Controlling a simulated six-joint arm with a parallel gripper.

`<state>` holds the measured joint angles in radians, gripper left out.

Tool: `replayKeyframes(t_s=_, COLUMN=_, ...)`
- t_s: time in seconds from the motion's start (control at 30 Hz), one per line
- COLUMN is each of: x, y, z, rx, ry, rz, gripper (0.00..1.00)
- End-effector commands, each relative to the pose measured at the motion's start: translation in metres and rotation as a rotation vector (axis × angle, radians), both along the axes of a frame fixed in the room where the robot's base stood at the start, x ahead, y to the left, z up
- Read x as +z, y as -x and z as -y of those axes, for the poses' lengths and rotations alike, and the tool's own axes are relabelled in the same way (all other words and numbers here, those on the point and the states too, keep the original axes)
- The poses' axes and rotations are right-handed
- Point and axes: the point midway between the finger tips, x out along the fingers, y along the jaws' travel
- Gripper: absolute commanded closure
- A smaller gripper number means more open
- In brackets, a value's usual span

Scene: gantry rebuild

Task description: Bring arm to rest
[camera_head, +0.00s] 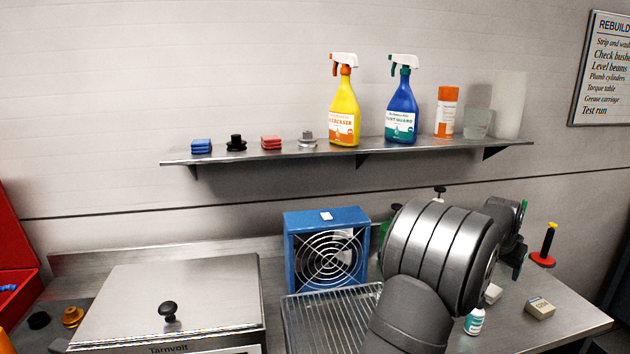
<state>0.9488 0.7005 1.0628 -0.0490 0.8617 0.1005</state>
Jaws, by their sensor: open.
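My grey arm (440,255) rises from the bottom of the view, its large ribbed joint covering the middle of the bench. Past this joint, at its right, the small far end of my arm shows, with my gripper (517,262) low over the bench at the back right. The gripper is small and partly hidden, and its jaws are open. I see nothing held between them.
A blue fan box (326,250) and a wire rack (303,322) stand left of my arm. A lidded steel box (205,280) is further left. A bottle (474,321), a beige block (540,308) and a red-based post (547,245) stand right. A shelf (270,150) holds spray bottles.

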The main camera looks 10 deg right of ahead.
Motion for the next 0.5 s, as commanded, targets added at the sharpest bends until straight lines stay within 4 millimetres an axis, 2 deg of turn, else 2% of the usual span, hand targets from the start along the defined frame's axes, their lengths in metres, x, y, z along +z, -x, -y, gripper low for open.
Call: replayKeyframes(t_s=0.5, x=0.03, y=-0.009, z=-0.098, rx=0.133, ry=0.001, rz=0.001, gripper=0.32)
